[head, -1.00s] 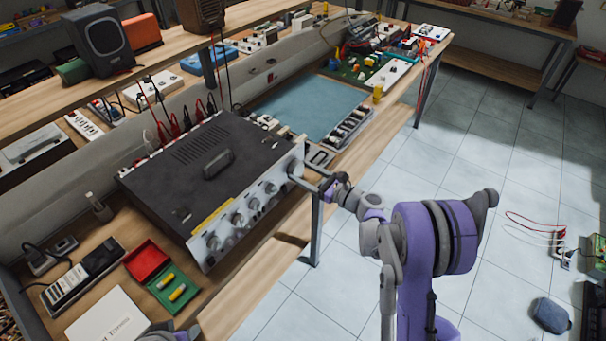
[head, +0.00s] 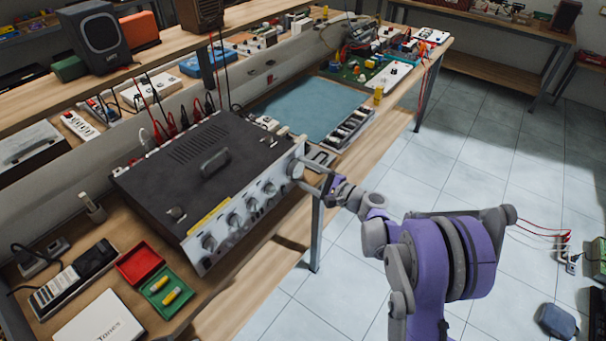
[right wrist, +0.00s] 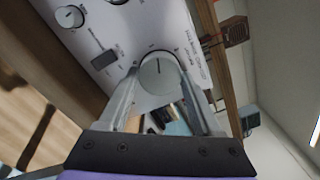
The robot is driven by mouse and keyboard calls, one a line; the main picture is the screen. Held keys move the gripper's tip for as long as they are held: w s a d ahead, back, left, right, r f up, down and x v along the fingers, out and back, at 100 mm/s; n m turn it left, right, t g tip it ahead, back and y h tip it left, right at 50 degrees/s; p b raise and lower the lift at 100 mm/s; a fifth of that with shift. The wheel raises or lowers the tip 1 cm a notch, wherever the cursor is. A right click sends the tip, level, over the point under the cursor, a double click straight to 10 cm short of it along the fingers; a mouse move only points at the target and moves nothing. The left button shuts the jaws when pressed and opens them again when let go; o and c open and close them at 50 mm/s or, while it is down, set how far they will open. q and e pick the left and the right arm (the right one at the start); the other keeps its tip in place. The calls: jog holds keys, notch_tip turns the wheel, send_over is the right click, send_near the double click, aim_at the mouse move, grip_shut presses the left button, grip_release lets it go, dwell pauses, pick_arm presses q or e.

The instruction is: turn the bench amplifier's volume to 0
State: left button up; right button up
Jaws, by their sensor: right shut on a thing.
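The bench amplifier (head: 205,175), a dark box with a silver front panel, stands on the wooden bench. Its volume knob (right wrist: 160,70) is the large pale knob at the right end of the panel, with a dark pointer line pointing roughly up in the right wrist view. My right gripper (head: 304,174) is at that end of the panel, its fingers on either side of the knob and shut on it. The gripper also shows in the right wrist view (right wrist: 161,84). The panel's lettering is too small to read in the head view. My left gripper is not in view.
Smaller knobs (head: 232,220) line the panel to the left. Red and black cables plug in behind the amplifier. A blue mat (head: 310,105) lies beyond it.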

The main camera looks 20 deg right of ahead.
jog(key=n+b, duration=0.1)
jog(key=n, duration=1.2)
dwell(0.5)
jog(key=o, duration=1.4)
jog(key=shift+c, duration=0.2)
jog(key=shift+s+d, duration=0.1)
jog(key=v, duration=1)
jog(key=shift+s+d+b, duration=0.2)
jog(key=shift+s+b, duration=0.05)
jog(key=shift+b, duration=0.2)
